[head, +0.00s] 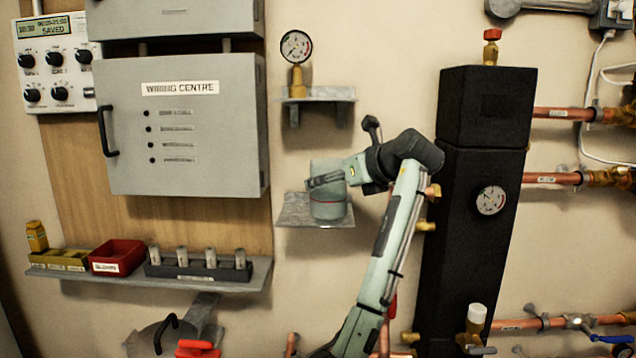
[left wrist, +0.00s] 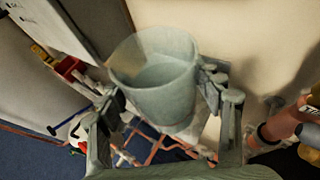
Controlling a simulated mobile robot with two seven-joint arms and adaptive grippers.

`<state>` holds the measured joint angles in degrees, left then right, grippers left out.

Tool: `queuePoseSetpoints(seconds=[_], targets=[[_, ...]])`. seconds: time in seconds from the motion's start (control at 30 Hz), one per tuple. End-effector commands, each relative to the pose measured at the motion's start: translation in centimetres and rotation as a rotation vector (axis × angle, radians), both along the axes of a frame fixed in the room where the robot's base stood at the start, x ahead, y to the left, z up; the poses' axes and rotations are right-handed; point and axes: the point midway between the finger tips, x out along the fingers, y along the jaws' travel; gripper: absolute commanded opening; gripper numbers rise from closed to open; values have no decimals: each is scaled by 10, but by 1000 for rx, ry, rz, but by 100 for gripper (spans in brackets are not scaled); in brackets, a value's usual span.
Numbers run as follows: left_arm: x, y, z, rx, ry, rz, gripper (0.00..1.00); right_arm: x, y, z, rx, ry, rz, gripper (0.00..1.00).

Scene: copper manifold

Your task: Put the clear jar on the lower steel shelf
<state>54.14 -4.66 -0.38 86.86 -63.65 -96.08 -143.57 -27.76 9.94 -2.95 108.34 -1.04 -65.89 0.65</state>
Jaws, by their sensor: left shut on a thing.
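The clear jar (head: 328,205) is upright, greyish and see-through, over the lower steel shelf (head: 287,212). Its base overlaps the shelf plate in the head view; I cannot tell whether it touches or hangs just above. My left gripper (head: 327,181) reaches in from the right and is shut on the jar's upper part. In the left wrist view the jar (left wrist: 155,90) sits between the two fingers of the left gripper (left wrist: 163,98), and its open mouth shows. My right gripper is not in view.
An upper steel shelf (head: 345,94) with a pressure gauge (head: 297,47) is above the jar. The grey wiring cabinet (head: 185,125) is close on the left. A black insulated column (head: 475,220) with copper pipes is on the right. A long shelf (head: 225,278) holds bins at lower left.

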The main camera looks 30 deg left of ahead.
Motion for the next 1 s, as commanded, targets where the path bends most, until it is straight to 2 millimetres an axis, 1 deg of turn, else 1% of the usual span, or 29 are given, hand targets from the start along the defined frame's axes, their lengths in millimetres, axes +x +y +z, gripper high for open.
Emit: queuePoseSetpoints(seconds=[0.17,0.37,0.4,0.43,0.5,0.87,0.9,1.0], targets=[[4,11,2,2,-2,2,18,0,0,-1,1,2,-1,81],[16,44,2,2,-1,4,18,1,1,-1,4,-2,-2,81],[18,46,-3,1,0,1,18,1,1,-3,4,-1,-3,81],[17,44,-10,1,2,-1,18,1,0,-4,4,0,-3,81],[17,44,-14,1,0,0,18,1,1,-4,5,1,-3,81],[17,44,-15,2,0,1,18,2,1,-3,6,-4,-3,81],[17,44,-17,0,2,1,68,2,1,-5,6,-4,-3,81],[17,44,-17,0,0,1,81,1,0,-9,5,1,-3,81]])
